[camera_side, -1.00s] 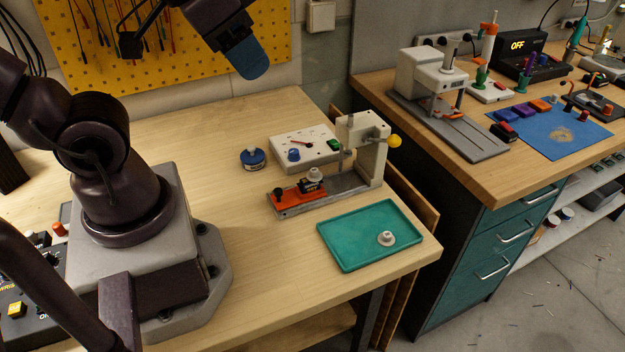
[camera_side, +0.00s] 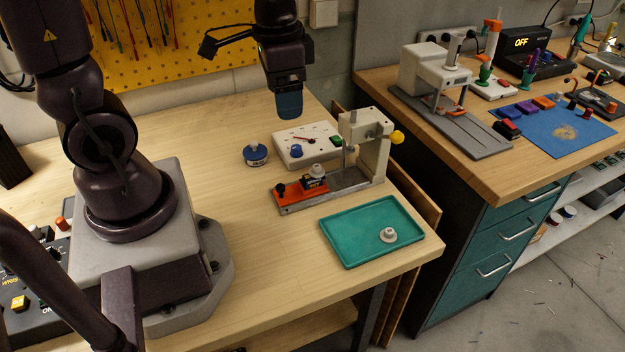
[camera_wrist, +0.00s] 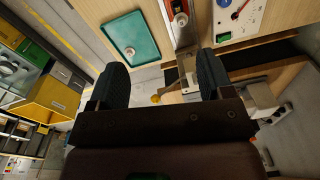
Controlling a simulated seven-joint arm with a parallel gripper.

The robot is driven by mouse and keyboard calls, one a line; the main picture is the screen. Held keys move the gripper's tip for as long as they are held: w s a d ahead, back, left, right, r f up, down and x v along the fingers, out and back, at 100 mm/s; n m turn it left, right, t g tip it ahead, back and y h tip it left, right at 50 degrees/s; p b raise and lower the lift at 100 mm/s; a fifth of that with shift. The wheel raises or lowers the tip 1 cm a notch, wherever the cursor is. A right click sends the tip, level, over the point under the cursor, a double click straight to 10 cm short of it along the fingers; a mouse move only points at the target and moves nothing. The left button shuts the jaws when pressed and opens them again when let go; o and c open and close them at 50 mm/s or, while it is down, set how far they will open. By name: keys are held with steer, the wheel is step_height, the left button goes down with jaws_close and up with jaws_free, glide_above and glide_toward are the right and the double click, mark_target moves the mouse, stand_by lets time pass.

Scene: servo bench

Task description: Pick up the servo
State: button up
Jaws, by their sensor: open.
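The servo (camera_side: 315,183) is a small black box with a light label. It sits in the orange holder (camera_side: 292,190) on the grey rail of the press fixture, with a white round horn (camera_side: 317,170) on top. My gripper (camera_side: 290,106) points down above the bench, behind and above the fixture, apart from the servo. In the wrist view my gripper (camera_wrist: 162,76) shows two dark blue fingers spread wide with nothing between them. The holder and the white horn show at the top edge of the wrist view, where the servo itself is hard to make out.
The white press post (camera_side: 372,150) with a yellow knob stands right of the servo. A teal tray (camera_side: 345,250) with a loose white horn (camera_side: 388,235) lies in front. The bench left of the fixture is clear.

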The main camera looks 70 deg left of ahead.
steer(key=w+a+f+m+g, duration=0.1)
steer(key=w+a+f+m, duration=0.25)
steer(key=f+m, duration=0.35)
steer(key=m, duration=0.5)
glide_above(313, 172)
steer(key=f, duration=0.9)
steer(key=shift+s+a+f, duration=0.1)
steer(key=shift+a+f, duration=0.1)
steer(key=shift+f, duration=0.15)
steer(key=shift+d+f, duration=0.15)
steer(key=shift+f, duration=1.2)
steer(key=shift+d+f, duration=0.1)
steer(key=shift+f, duration=1.2)
steer(key=shift+c, duration=0.5)
steer(key=c, duration=0.6)
